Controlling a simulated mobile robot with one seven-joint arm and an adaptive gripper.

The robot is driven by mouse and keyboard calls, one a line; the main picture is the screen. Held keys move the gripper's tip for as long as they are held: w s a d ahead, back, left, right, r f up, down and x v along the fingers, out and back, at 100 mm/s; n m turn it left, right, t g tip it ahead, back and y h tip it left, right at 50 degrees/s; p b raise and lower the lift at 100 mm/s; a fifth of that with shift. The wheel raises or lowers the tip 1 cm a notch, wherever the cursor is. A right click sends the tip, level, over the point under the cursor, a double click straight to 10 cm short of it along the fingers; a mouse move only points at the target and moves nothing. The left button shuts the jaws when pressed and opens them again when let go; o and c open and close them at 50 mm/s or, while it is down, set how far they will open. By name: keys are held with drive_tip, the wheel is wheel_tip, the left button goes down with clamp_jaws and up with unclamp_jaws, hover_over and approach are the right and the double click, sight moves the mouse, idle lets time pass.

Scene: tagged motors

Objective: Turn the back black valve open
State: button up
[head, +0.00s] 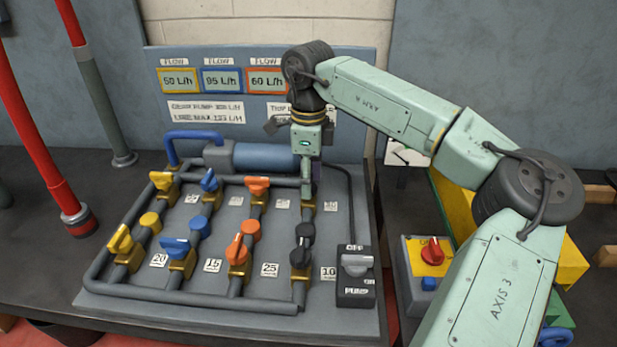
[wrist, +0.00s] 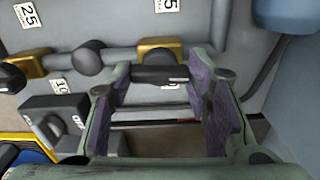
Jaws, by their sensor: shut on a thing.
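The back black valve has a brass body (wrist: 160,46) and a black handle (wrist: 160,74). The handle lies between the two fingers of my gripper (wrist: 162,82) in the wrist view, looking roughly in line with its pipe. In the head view my gripper (head: 308,184) reaches down from above onto this valve, at the back of the rightmost pipe run. It hides most of the handle there; some of the brass body (head: 308,206) shows below. My gripper is shut on the handle.
The front black valve (head: 301,252) stands nearer on the same run. Orange, blue and yellow valves fill the runs to the left. A pump switch box (head: 356,279) is close on the right, and a blue cylinder (head: 262,156) lies behind. A red-knobbed box (head: 428,268) stands further right.

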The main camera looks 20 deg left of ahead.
drive_tip(key=shift+n, duration=0.5)
drive_tip(key=o, duration=1.2)
drive_tip(key=shift+c, duration=0.2)
wheel_tip(320, 180, up, 12)
drive_tip(key=shift+s+f, duration=0.1)
